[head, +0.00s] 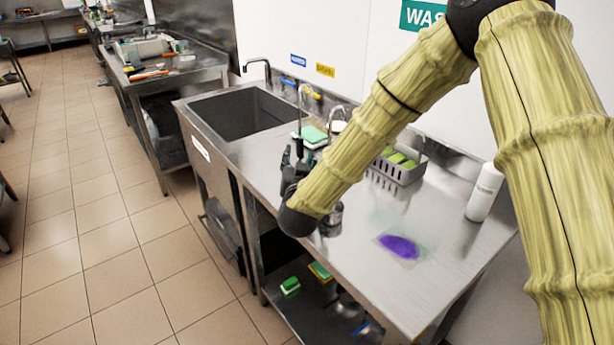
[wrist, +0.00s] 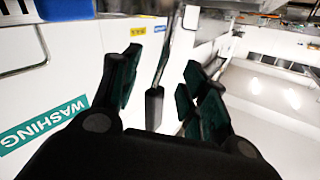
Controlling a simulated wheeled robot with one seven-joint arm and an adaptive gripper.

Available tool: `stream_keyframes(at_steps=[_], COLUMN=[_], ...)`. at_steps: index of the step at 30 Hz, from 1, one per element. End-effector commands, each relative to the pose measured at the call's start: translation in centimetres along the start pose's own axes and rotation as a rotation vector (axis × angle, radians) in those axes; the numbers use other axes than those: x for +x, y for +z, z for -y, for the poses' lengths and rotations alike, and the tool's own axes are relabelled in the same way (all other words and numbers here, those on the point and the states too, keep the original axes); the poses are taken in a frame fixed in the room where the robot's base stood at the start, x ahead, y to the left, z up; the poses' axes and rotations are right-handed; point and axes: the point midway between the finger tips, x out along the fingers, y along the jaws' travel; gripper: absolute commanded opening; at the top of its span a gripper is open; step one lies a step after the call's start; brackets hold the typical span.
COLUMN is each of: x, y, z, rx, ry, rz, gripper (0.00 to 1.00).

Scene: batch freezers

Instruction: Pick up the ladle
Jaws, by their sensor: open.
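My gripper (head: 297,158) is over the steel sink counter, in front of the sink's right end, partly hidden by my own arm. In the wrist view its two dark green-padded fingers (wrist: 162,78) are spread apart. A thin metal shaft with a dark grip (wrist: 154,108) shows between them, apart from both fingers; it looks like the ladle's handle, but its bowl cannot be made out. In the head view thin curved metal pieces (head: 303,95) rise behind the gripper; I cannot tell whether one is the ladle.
The counter (head: 350,275) holds a grey basket (head: 408,174) with green sponges, a white bottle (head: 484,192) and a purple patch (head: 399,246). A green sponge (head: 311,133) lies near the sink (head: 240,113). The tiled floor at left is clear.

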Motion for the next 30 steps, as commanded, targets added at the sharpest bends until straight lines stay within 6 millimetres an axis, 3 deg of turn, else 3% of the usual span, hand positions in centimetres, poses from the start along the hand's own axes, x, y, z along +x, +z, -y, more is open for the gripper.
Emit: stream_keyframes(at_steps=[8, 15, 30], x=[0.17, 0.16, 0.14], y=[0.03, 0.01, -0.07], z=[-0.02, -0.07, 0.06], rx=[0.0, 0.0, 0.0], ry=[0.0, 0.001, -0.001], rz=[0.0, 0.0, 0.001], gripper=[0.42, 0.0, 0.0])
